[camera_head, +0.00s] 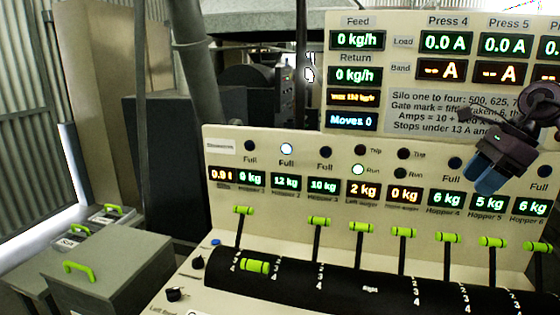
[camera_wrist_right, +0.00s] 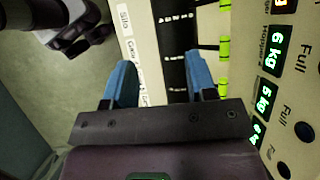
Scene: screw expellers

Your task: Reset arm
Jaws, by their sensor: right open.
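My right gripper (camera_head: 487,178) is at the right of the head view, in front of the console's display panel (camera_head: 340,240). Its two blue fingers point down and to the left. In the right wrist view the fingers of my right gripper (camera_wrist_right: 160,78) stand wide apart with nothing between them. Beyond them lies the black lever strip (camera_wrist_right: 175,50) of the console. My left gripper does not show in the head view.
Several green-handled levers (camera_head: 362,228) rise along the console. A green-handled grey box (camera_head: 110,275) stands at lower left, with smaller boxes behind it. An upper display board (camera_head: 400,125) stands behind the console.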

